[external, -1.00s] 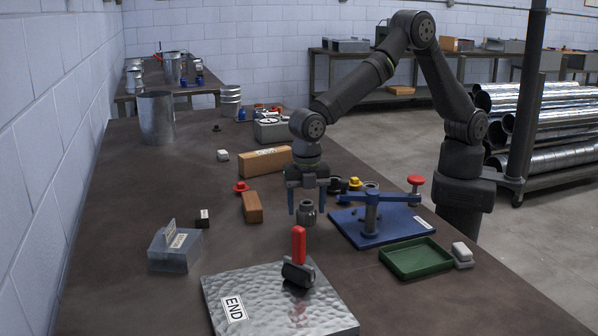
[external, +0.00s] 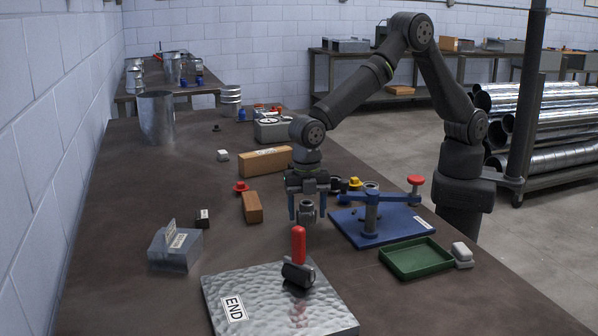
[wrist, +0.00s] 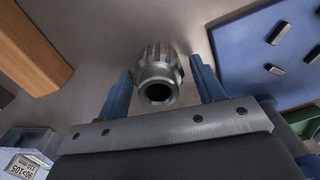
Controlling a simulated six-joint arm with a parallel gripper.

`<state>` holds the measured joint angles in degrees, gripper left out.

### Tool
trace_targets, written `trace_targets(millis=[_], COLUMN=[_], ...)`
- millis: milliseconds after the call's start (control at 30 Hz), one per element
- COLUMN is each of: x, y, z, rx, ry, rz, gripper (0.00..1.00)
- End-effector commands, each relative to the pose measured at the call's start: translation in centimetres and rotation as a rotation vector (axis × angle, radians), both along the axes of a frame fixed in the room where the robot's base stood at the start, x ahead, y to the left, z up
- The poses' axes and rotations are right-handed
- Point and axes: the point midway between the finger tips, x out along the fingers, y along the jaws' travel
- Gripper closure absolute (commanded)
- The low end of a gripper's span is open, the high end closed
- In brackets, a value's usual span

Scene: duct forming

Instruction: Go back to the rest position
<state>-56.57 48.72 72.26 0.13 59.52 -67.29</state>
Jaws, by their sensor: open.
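My gripper (external: 307,208) points down over the middle of the table, its blue fingers open. A grey metal fitting with a ribbed collar and a round hole (external: 306,212) stands upright on the table between or just beyond the fingers. In the wrist view the fitting (wrist: 158,75) shows between the two fingertips (wrist: 160,84), with gaps on both sides. Whether the fingertips overlap it in height is hard to tell. No separate marker of a rest position shows.
A blue fixture plate (external: 400,229) with a lever stands right of my gripper, with a green tray (external: 416,258) in front. A wooden block (external: 252,207) lies left. A red-handled tool (external: 299,250) rests on the dimpled metal plate (external: 270,312). A cardboard box (external: 265,161) lies behind.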

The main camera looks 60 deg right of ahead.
Motion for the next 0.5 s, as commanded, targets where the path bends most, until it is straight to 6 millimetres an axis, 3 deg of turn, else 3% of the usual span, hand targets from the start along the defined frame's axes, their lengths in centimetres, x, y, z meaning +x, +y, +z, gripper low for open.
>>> trace_targets(millis=[33, 500], x=[0.2, 0.2], y=[0.3, 0.2], z=[2.0, 11.4], rx=[0.013, 0.01], ry=[-0.008, -0.008], rz=[0.0, 0.0], gripper=[0.38, 0.38])
